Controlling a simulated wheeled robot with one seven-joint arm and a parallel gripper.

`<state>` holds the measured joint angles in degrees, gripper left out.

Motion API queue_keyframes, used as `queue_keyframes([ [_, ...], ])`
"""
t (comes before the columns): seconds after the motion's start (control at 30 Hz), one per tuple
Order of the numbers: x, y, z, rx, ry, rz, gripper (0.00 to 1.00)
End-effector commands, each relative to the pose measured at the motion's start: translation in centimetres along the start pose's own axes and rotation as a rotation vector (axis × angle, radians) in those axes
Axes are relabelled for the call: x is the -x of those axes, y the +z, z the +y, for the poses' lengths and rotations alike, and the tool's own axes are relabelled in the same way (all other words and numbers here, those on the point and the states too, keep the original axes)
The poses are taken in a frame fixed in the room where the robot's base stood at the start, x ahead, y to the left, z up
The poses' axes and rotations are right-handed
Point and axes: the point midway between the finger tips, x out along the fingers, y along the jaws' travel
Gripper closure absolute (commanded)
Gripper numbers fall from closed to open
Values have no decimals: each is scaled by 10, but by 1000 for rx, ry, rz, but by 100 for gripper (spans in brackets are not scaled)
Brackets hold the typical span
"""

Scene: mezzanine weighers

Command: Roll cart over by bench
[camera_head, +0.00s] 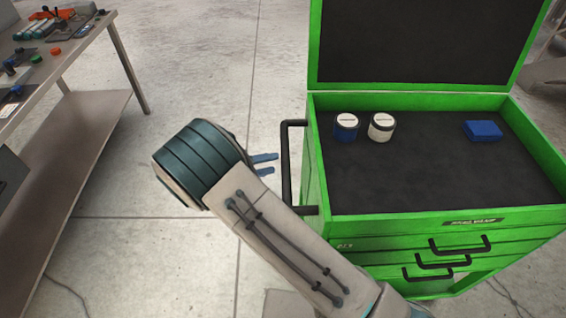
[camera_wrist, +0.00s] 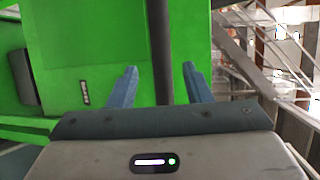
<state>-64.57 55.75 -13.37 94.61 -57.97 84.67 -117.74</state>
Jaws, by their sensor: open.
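The green tool cart (camera_head: 420,219) stands at the right with its lid raised and drawers at the front. A black handle (camera_head: 287,165) sticks out from its left side. My gripper (camera_head: 266,164) is just left of this handle, its blue fingers pointing toward it. In the wrist view, the dark handle bar (camera_wrist: 160,50) runs between the two open fingers of my gripper (camera_wrist: 160,88), with the green cart side (camera_wrist: 110,45) behind. The fingers look apart from the bar. The bench (camera_head: 85,115) stands at the left, with a lower shelf.
Small tools and coloured caps (camera_head: 55,51) lie on the bench. Bare concrete floor (camera_head: 200,60) lies between bench and cart.

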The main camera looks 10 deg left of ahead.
Motion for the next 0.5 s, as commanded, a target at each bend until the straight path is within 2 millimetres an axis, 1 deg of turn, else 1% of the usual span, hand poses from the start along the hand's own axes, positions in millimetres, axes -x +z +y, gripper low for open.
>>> queue_keyframes([
  [0.03,12,0,2,-2,2,-2,55],
  [0.1,27,0,2,-3,1,-1,55],
  [0.2,45,0,2,-1,1,0,55],
  [0.33,61,0,1,-2,-1,1,55],
  [0.5,69,0,0,-1,-1,3,55],
])
